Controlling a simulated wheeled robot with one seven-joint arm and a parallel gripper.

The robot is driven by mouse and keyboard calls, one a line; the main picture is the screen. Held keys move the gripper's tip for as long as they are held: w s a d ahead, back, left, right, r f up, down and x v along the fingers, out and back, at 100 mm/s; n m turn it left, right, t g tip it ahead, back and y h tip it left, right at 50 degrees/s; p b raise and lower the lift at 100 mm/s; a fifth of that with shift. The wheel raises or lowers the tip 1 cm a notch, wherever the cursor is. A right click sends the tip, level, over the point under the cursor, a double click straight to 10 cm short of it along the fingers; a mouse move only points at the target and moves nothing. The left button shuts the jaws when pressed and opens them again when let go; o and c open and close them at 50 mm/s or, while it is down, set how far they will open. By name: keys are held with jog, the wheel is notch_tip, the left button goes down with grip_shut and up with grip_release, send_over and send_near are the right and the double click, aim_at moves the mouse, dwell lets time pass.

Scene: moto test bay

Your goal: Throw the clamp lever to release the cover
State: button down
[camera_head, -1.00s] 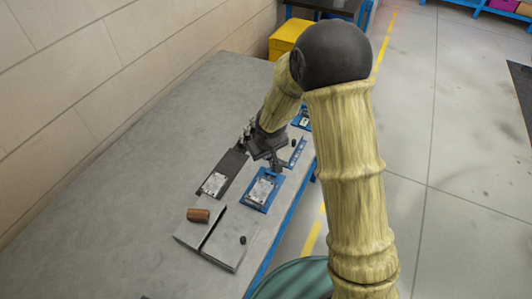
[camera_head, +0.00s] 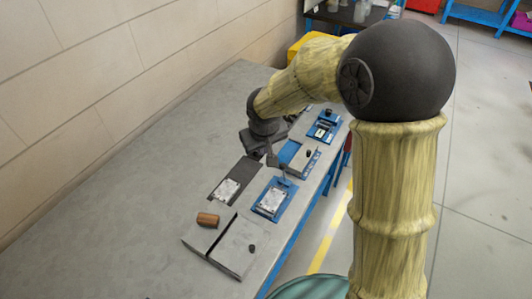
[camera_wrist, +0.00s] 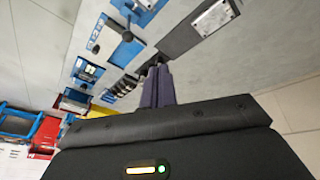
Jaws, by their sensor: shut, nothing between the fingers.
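My gripper (camera_head: 270,158) is over the far end of a dark plate in the head view. In the wrist view its two dark fingers (camera_wrist: 158,72) are together and empty. A blue fixture with a grey block (camera_head: 292,157) stands just right of the gripper. It carries a short lever with a black knob (camera_head: 308,153), which may be the clamp lever. The knob also shows in the wrist view (camera_wrist: 128,37), left of and beyond the fingertips. The gripper appears apart from it. I cannot tell for sure which part is the cover.
A dark plate (camera_head: 247,172) with a pale label and a blue plate (camera_head: 287,190) with a pale panel lie nearby. A grey split block (camera_head: 232,255) bears a brown cylinder (camera_head: 208,219). Another blue fixture (camera_head: 324,126) stands farther back. The bench's left side is clear.

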jog(key=shift+w+a, duration=0.1)
jog(key=w+d+f+m+g+h, duration=0.1)
jog(key=w+d+f+m+h, duration=0.1)
jog(key=w, duration=0.8)
notch_tip(320, 180, down, 2)
jog(key=shift+w+f+m+g+h+b, duration=0.2)
jog(key=shift+m+g+h+b, duration=0.2)
jog(key=shift+m+h, duration=0.45)
jog(key=shift+d, duration=0.1)
jog(key=shift+f, duration=0.1)
